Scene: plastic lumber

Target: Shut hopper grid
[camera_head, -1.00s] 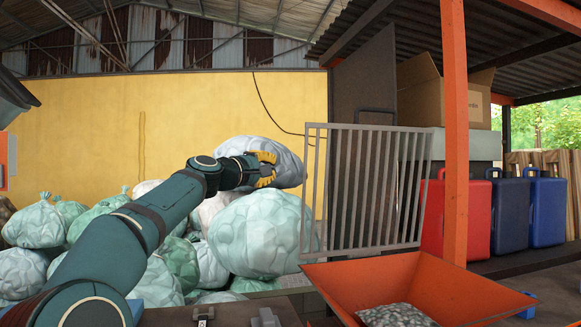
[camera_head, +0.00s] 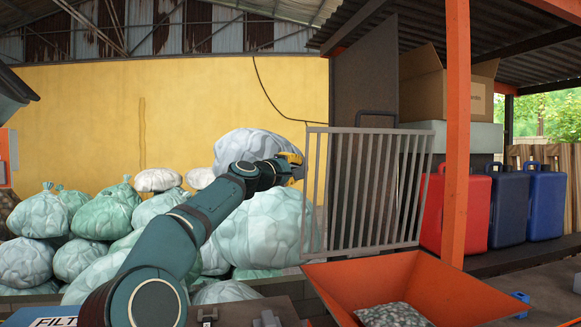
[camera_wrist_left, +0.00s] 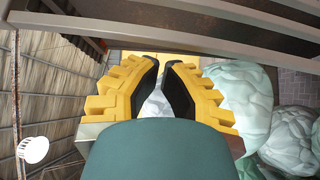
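The grey barred hopper grid (camera_head: 368,188) stands raised, nearly upright, at the back rim of the orange hopper (camera_head: 440,286). My left gripper (camera_head: 300,166) is just left of the grid's left side bar, at its upper part; whether they touch cannot be told. In the left wrist view, its yellow fingers (camera_wrist_left: 161,65) are apart with nothing between the dark pads. Grey bars of the grid (camera_wrist_left: 215,22) cross the top of that view, beyond and above the fingers. My right gripper is not in view.
Pale green and white bags (camera_head: 262,232) are piled behind and left of the grid. An orange post (camera_head: 456,130) stands right of it. Red and blue cases (camera_head: 467,210) stand behind the post. Grey material (camera_head: 392,315) lies in the hopper.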

